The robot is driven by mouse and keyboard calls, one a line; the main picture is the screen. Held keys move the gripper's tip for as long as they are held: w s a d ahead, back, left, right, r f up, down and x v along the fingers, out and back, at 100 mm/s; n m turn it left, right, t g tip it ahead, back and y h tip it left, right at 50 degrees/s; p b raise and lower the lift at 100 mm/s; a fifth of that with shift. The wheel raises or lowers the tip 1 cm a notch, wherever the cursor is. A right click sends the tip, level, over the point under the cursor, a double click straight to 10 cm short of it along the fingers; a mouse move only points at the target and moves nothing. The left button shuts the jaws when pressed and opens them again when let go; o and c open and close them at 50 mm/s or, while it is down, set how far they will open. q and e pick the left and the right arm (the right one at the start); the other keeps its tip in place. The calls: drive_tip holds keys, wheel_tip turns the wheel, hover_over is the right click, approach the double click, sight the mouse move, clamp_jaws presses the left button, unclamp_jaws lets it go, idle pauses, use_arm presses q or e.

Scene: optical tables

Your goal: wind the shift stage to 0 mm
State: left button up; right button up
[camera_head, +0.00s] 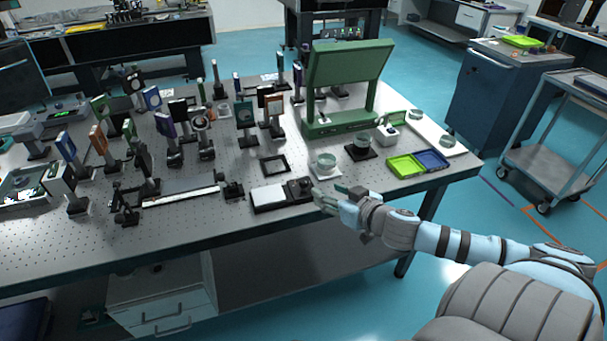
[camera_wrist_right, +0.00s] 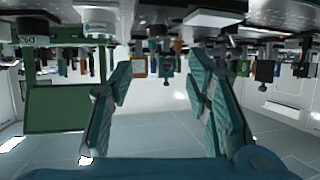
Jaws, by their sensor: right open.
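A low black stage with a white top plate (camera_head: 270,195) lies near the front edge of the table in the head view. It looks like the shift stage. My left gripper is not in view.
Green (camera_head: 404,166) and blue (camera_head: 432,160) trays lie to the right. Several mounted optics crowd the left and back.

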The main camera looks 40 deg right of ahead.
sight(305, 181)
drive_tip(key=b+x, duration=0.2)
drive_tip(key=x, duration=0.2)
drive_tip(key=b+x, duration=0.2)
drive_tip(key=x, duration=0.2)
drive_tip(key=b+x, duration=0.2)
drive_tip(key=x, duration=0.3)
drive_tip(key=shift+s+f, duration=0.2)
drive_tip(key=shift+f, duration=0.2)
drive_tip(key=shift+w+d+f, duration=0.1)
drive_tip(key=shift+w+f, duration=0.05)
drive_tip(key=shift+w, duration=0.4)
clamp_jaws()
drive_tip(key=shift+n+y+b, duration=0.3)
drive_tip(key=shift+b, duration=0.1)
drive_tip(key=n+y+b, duration=0.1)
drive_tip(key=b, duration=0.2)
drive_tip(key=n+y+b, duration=0.1)
drive_tip(key=y+b, duration=0.1)
drive_tip(key=b, duration=0.1)
drive_tip(key=shift+f+n, duration=0.25)
drive_tip(key=shift+n, duration=0.15)
drive_tip(key=shift+r, duration=0.2)
drive_tip(key=shift+r+y, duration=0.1)
drive_tip(key=shift+y, duration=0.2)
